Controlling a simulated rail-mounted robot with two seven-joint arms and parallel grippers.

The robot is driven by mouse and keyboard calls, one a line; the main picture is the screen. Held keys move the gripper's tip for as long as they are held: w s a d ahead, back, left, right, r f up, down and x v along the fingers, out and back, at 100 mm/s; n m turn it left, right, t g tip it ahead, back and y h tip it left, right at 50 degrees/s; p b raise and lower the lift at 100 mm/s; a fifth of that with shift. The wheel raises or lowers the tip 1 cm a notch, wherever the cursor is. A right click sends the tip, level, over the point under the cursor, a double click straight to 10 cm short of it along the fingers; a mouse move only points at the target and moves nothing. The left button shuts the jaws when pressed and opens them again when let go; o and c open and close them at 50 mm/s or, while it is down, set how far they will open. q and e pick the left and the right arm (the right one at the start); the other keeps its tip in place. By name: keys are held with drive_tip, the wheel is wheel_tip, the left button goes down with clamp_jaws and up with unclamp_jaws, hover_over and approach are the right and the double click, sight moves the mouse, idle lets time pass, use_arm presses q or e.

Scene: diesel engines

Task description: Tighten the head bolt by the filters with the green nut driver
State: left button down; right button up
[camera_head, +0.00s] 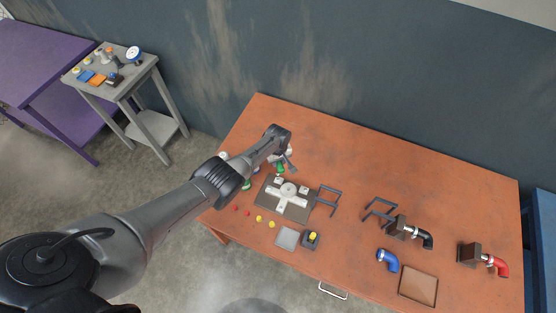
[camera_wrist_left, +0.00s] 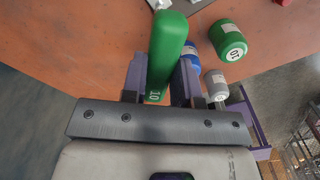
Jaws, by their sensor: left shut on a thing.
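The left gripper (camera_head: 287,162) is over the back left part of the orange table. It is shut on a green handle (camera_head: 281,168), which looks like the nut driver. In the left wrist view the green handle (camera_wrist_left: 167,48), marked 10, stands between the two fingers (camera_wrist_left: 158,82). Its tip is hidden. The head bolts and filters are too small to tell apart. The right gripper is not in view.
Another green cylinder marked 10 (camera_wrist_left: 229,40), a blue one (camera_wrist_left: 188,72) and a grey one (camera_wrist_left: 217,86) are close beside the held handle. The table's back right is clear.

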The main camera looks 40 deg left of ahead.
use_arm(q)
wheel_tip(320, 180, up, 3)
drive_tip(key=shift+f+p, duration=0.1)
drive_tip(key=shift+p, duration=0.75)
drive_tip(key=shift+r, duration=1.95)
